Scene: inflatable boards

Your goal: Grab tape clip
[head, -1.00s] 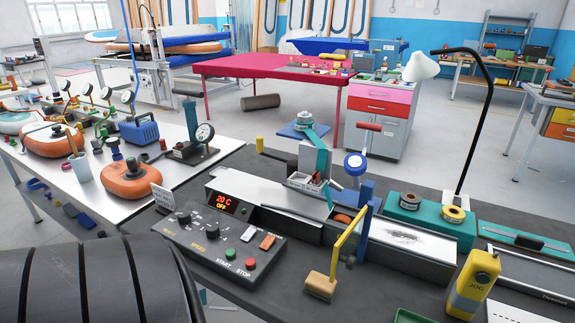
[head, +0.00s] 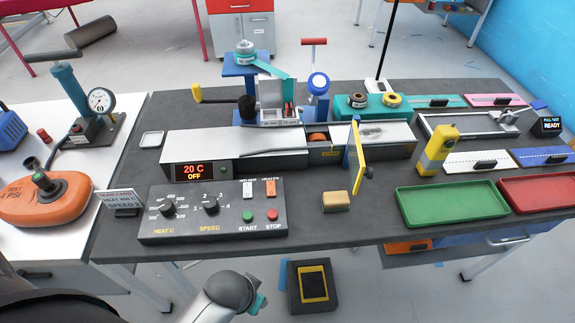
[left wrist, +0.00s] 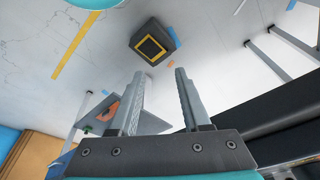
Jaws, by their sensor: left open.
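I cannot tell which small part is the tape clip. In the head view a teal tape roll (head: 246,50) sits on a blue stand, and its teal strip (head: 268,70) runs down to a small metal holder (head: 277,120) with red pieces in it on the seam machine. My left gripper (left wrist: 160,76) is open and empty in the left wrist view, its fingers pointing toward the floor and a black foot pedal (left wrist: 150,46). In the head view a grey part of my arm shows low in front of the bench; the fingers are hidden. My right gripper is not seen.
The dark bench (head: 345,224) holds a control box (head: 215,222) reading 20 C OFF, a yellow JOG pendant (head: 437,150), a tan block (head: 336,201), a green tray (head: 447,208) and a red tray (head: 540,191). A yellow upright arm (head: 357,158) rises beside the machine.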

